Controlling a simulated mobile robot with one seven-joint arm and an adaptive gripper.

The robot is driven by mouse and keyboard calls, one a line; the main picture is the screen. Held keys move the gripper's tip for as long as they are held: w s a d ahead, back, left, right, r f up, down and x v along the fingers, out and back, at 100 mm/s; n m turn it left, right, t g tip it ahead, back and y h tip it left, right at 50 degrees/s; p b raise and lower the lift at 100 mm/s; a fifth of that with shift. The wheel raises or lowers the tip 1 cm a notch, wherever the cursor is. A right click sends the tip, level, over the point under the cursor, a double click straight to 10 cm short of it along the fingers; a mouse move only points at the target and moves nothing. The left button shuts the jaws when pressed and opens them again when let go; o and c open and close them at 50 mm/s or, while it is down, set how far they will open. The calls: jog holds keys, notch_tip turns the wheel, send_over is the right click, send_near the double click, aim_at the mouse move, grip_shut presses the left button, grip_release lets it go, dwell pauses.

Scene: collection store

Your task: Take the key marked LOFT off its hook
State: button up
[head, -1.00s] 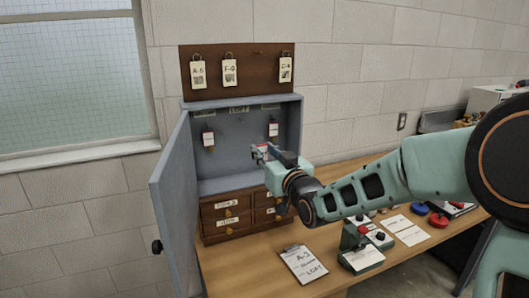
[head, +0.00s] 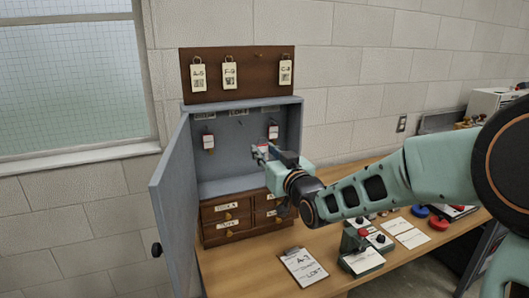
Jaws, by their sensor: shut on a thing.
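An open grey key cabinet (head: 245,180) stands on the bench against the wall. The middle hook (head: 240,123), under a small label, bears no tag. My gripper (head: 261,152) is in front of the cabinet opening, below and in front of the right tag. It is shut on a small key with a reddish tag, mostly hidden by the fingers. The writing on the tags and hook labels is too small to read.
The cabinet door (head: 172,212) stands open at the left. Small drawers (head: 228,218) sit below the opening. A clipboard (head: 303,266) with handwriting including LOFT lies in front. A green device (head: 361,255) stands beside it. A brown board (head: 258,84) with several tags is above.

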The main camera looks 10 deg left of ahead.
jog(key=shift+v, duration=1.3)
jog(key=shift+r, duration=0.1)
jog(key=p+v, duration=0.1)
jog(key=v, duration=0.8)
dwell(0.4)
